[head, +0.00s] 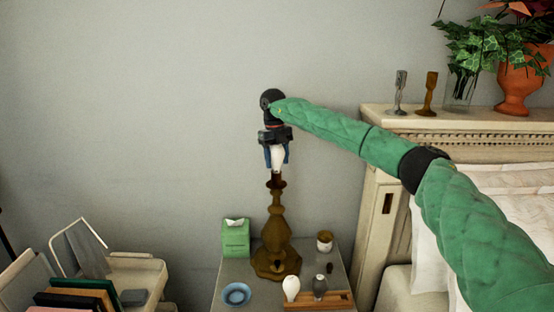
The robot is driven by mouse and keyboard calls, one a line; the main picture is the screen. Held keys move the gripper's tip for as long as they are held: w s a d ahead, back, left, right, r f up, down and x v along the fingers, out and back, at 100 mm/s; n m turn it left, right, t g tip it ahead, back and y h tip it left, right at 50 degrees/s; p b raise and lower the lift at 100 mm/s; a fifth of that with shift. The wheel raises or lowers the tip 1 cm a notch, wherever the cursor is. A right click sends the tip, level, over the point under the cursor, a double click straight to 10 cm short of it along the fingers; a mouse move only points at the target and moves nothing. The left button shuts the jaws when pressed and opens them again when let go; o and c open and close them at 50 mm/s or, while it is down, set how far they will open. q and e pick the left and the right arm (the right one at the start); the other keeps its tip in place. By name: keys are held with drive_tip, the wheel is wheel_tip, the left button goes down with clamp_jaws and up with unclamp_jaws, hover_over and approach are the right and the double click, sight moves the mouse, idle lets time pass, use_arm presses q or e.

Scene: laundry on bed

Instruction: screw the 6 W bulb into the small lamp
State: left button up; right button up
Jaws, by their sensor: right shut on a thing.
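The small lamp (276,222) is a bronze-brown turned base standing upright on the nightstand, with its socket (276,182) at the top. My right gripper (277,158) points straight down over the lamp. It is shut on a white bulb (278,157), whose lower end is at or just above the socket; I cannot tell whether they touch. The wattage on the held bulb cannot be read. A white bulb (291,287) and a grey bulb (320,285) stand in a wooden holder (338,299) at the nightstand's front. My left gripper is not in view.
The nightstand (225,270) also holds a green tissue box (235,238), a blue dish (236,295) and a small pot (324,241). The bed's headboard (372,215) is on the right, with candlesticks (428,95) and an orange vase (520,80) on its ledge. A chair (140,270) and books are on the left.

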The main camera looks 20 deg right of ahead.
drive_tip(key=m, duration=0.2)
drive_tip(key=shift+m, duration=0.3)
drive_tip(key=o, duration=1.1)
